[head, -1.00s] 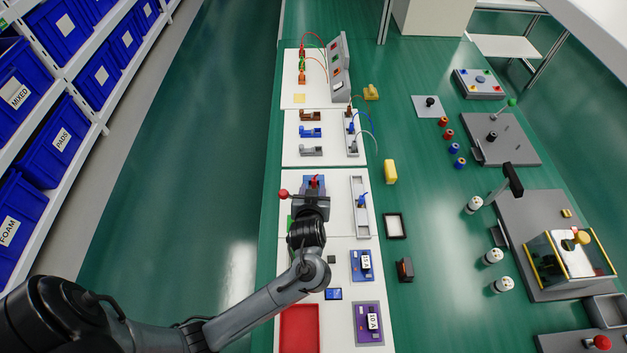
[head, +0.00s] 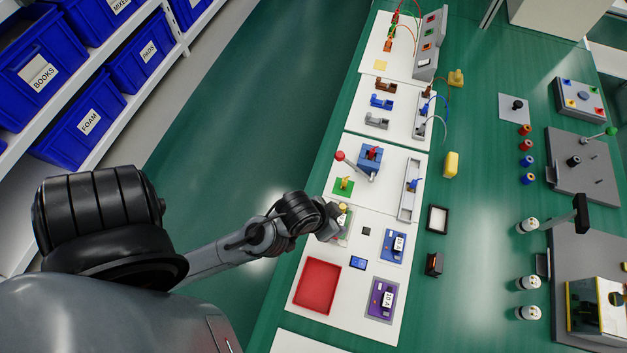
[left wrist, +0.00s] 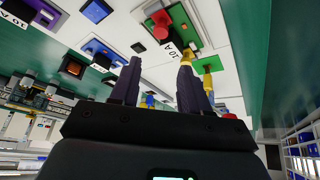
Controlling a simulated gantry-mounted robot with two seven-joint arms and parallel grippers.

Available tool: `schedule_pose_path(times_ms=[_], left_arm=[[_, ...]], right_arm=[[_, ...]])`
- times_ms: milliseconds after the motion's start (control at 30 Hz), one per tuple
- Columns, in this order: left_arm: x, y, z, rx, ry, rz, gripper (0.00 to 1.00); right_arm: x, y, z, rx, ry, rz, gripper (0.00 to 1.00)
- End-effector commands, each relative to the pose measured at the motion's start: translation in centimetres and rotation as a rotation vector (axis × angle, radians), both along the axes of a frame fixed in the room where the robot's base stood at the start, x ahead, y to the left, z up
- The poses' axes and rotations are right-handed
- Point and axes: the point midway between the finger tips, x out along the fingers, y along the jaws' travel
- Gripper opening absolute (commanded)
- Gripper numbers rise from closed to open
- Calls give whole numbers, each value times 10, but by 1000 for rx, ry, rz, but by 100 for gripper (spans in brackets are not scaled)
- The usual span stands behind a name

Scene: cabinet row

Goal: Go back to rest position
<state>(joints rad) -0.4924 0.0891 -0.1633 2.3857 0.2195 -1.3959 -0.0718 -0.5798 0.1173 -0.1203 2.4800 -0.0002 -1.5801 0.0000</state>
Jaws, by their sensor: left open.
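My left gripper (head: 332,224) is at the left edge of the white work boards, beside and partly over a green plate (head: 346,234). In the left wrist view the two dark fingers (left wrist: 158,84) stand apart with nothing visible between them. A green plate marked 10 A (left wrist: 165,42) with a red part (left wrist: 160,26) shows beyond the fingers. A yellow part (left wrist: 187,58) shows close behind the right finger; I cannot tell whether they touch. My right gripper is in neither view.
A blue block (head: 370,155) with a red-knobbed lever (head: 340,156) stands farther up the boards. A red tray (head: 317,286), a blue module (head: 394,246) and a purple module (head: 382,300) lie nearer. The floor (head: 240,130) left of the table is open, with shelves of blue bins (head: 85,120) beyond.

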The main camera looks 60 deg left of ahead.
Motion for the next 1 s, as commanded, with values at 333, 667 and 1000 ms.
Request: schedule_pose_path(times_ms=[333,667,1000], left_arm=[[-58,5,3,87,172,-127,46],[-58,5,7,86,170,-126,46],[-58,5,68,85,170,-126,46]], right_arm=[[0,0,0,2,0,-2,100],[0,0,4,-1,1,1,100],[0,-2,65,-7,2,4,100]])
